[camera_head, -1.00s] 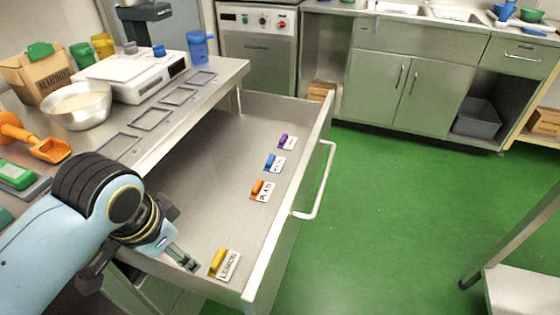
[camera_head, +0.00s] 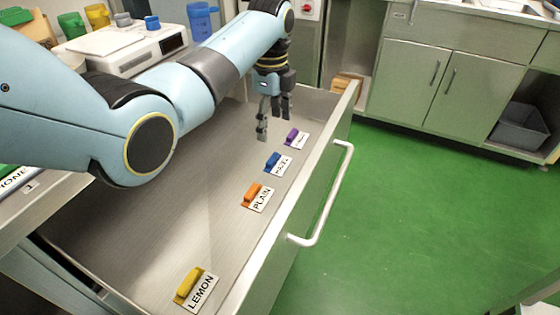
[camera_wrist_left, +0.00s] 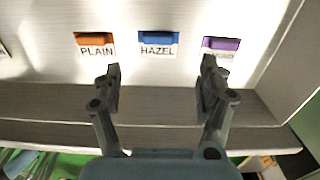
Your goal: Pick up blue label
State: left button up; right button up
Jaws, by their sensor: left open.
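The blue label (camera_head: 277,163) lies in the open drawer, between the orange label (camera_head: 256,196) and the purple label (camera_head: 296,138). In the left wrist view the blue label (camera_wrist_left: 158,43) reads HAZEL and sits beyond my fingertips, between them across the picture. My left gripper (camera_head: 266,126) is open and empty, above the drawer floor, just left of and beyond the blue label in the head view. Its two fingers (camera_wrist_left: 160,80) are spread wide in the wrist view. My right gripper is not in view.
The yellow LEMON label (camera_head: 196,289) lies at the drawer's near end. The drawer's front wall (camera_head: 300,200) with its white handle (camera_head: 330,195) stands to the right. A scale (camera_head: 125,50) and a blue jug (camera_head: 199,20) stand on the counter. Green floor is clear beyond.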

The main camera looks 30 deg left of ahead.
pick_arm(q)
send_over(275, 159)
jog(key=f, duration=0.4)
jog(key=shift+w+a+f+b, duration=0.15)
jog(key=shift+w+a+b, duration=0.05)
jog(key=shift+a+b, duration=0.2)
jog(key=f, duration=0.1)
jog(key=f+b, duration=0.1)
jog(key=f, duration=0.3)
jog(key=shift+s+d, duration=0.1)
jog(key=shift+d, duration=0.3)
jog(key=shift+f+b, duration=0.3)
jog(key=shift+f, duration=0.05)
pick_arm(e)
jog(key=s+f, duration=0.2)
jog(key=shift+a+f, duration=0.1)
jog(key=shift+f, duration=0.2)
pick_arm(q)
jog(key=shift+c, duration=0.3)
jog(key=c, duration=0.9)
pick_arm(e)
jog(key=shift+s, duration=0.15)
